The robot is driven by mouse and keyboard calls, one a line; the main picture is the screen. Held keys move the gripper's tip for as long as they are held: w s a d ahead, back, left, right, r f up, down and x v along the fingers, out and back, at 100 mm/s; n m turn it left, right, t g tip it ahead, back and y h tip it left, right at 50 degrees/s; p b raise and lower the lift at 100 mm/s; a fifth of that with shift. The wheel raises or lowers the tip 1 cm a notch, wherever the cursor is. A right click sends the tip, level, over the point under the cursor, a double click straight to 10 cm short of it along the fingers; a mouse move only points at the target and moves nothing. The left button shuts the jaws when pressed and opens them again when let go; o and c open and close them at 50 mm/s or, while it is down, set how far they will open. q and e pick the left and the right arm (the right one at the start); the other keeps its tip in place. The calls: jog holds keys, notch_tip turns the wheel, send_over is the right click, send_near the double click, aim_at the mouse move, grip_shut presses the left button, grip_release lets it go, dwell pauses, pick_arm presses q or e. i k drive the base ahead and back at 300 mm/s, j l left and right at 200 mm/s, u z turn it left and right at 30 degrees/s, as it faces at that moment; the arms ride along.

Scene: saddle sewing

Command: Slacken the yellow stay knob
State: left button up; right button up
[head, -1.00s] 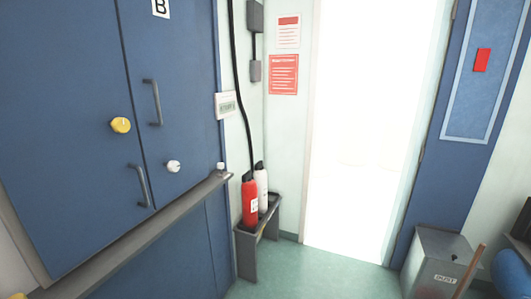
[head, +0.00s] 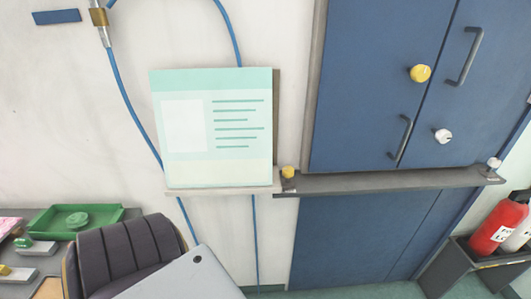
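A yellow knob (head: 420,73) is on the blue cabinet door at the upper right. A second, smaller yellow knob (head: 288,172) sits at the left end of the grey ledge below the cabinet. I cannot tell from this view which of the two is the stay knob, nor how tight either is. Neither of my grippers is in view.
The blue cabinet (head: 370,110) has grey handles and a white knob (head: 443,136). A white knob (head: 494,163) is at the ledge's (head: 400,183) right end. A dark padded chair (head: 125,250), green tray (head: 72,222) and red extinguisher (head: 498,224) stand lower down. A pale board (head: 215,128) is on the wall.

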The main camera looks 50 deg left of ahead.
aim_at(288, 171)
jog(key=u, duration=1.4)
